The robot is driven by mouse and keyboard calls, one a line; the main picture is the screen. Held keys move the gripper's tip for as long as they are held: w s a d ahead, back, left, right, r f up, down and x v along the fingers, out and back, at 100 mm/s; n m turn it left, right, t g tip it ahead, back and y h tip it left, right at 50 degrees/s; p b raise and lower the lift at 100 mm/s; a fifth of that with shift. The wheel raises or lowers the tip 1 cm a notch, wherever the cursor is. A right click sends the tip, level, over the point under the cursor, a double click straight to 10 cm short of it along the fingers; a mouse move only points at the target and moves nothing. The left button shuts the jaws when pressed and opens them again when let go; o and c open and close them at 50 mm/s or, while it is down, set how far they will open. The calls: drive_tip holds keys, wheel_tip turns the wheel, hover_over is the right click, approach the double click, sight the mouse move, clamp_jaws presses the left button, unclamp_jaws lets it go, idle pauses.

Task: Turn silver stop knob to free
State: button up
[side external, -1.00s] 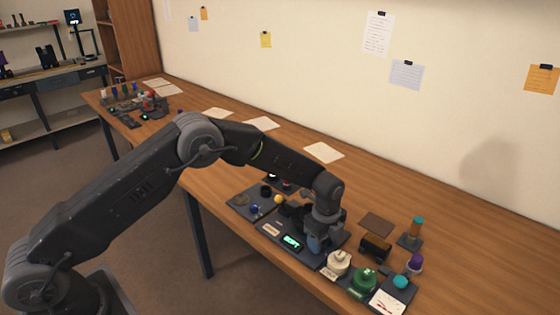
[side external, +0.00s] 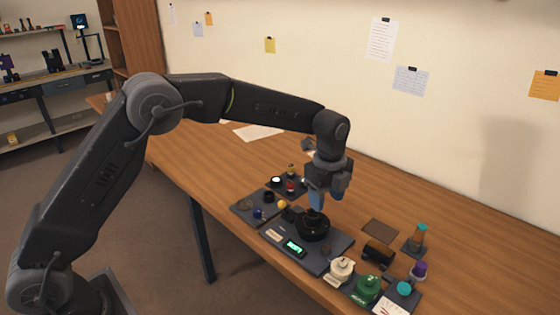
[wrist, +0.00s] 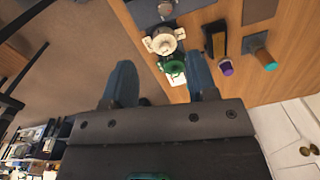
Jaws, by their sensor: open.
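My gripper (side external: 317,202) is open and empty, pointing down above a black round part (side external: 313,228) on a dark plate with a green-lit display (side external: 295,247). In the wrist view its two blue fingers (wrist: 160,72) are spread apart. The pale knob (wrist: 163,40) and green knob (wrist: 175,69) also show in the wrist view, beyond the fingers. The pale knob's markings are too small to read.
A black block (side external: 379,254), an orange post with a teal top (side external: 418,238) and a purple-topped piece (side external: 418,271) stand to the right. A tray (side external: 243,206) with small parts lies left.

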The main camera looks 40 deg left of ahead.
drive_tip(key=s+a+r+n+t, duration=0.1)
drive_tip(key=s+a+r+n, duration=0.4)
drive_tip(key=s+r+n, duration=0.2)
drive_tip(key=shift+s+r+n+t, duration=0.4)
drive_tip(key=shift+s+r, duration=0.95)
drive_tip(key=shift+r, duration=0.75)
drive_tip(key=shift+a, duration=0.1)
drive_tip(key=m+g, duration=0.2)
drive_tip(key=m, duration=0.7)
hover_over(326, 247)
wheel_tip(326, 247, down, 14)
wheel_tip(326, 247, down, 14)
drive_tip(key=shift+r, duration=0.25)
drive_tip(key=c, duration=0.9)
